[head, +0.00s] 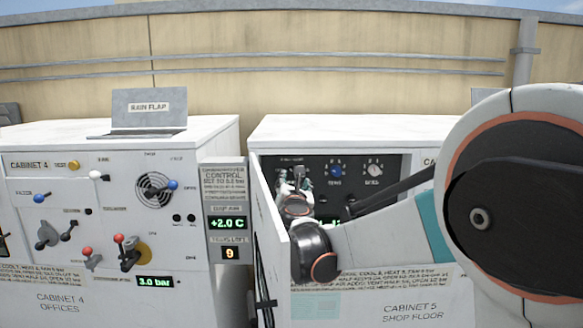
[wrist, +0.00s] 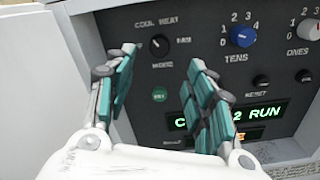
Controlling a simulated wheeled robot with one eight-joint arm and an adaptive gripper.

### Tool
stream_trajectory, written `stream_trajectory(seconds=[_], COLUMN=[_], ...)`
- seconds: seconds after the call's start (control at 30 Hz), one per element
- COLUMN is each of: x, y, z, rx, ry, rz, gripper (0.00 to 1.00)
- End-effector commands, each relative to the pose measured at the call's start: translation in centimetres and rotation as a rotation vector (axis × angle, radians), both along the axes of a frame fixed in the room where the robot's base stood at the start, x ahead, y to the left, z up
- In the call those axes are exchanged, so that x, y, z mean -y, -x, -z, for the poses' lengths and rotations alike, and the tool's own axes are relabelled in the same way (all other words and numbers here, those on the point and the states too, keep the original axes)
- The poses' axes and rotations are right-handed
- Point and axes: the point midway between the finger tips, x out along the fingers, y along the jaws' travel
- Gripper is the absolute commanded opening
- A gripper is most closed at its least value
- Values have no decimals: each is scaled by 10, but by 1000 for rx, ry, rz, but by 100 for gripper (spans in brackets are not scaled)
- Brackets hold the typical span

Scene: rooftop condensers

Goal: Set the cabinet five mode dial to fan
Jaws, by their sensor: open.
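Cabinet 5 (head: 412,285), marked shop floor, has a dark recessed control panel (head: 348,166). The mode dial (wrist: 159,45) is a small black knob in the wrist view, with cool and heat printed above it and fan to its right. I cannot tell which mark it points at. My gripper (wrist: 161,58) is open, its teal-padded fingers on either side of the dial in the picture; contact is not visible. In the head view my gripper (head: 297,180) is in front of the panel's left part and hides the dial.
The blue tens dial (wrist: 241,37) and grey ones dial (wrist: 309,31) are to the right. A green button (wrist: 159,95) and a partly hidden display reading RUN (wrist: 262,113) are below. Cabinet 5's open door (head: 270,225) stands close left of my gripper. Cabinet 4 (head: 60,285) is farther left.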

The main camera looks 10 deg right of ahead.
Motion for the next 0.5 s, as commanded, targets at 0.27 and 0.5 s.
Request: stream_trajectory(seconds=[0.27,0.5], x=[10,17], y=[-50,-86], z=[-2,-2], rx=[0,0], ry=[-3,-3], rz=[1,1], gripper=[49,49])
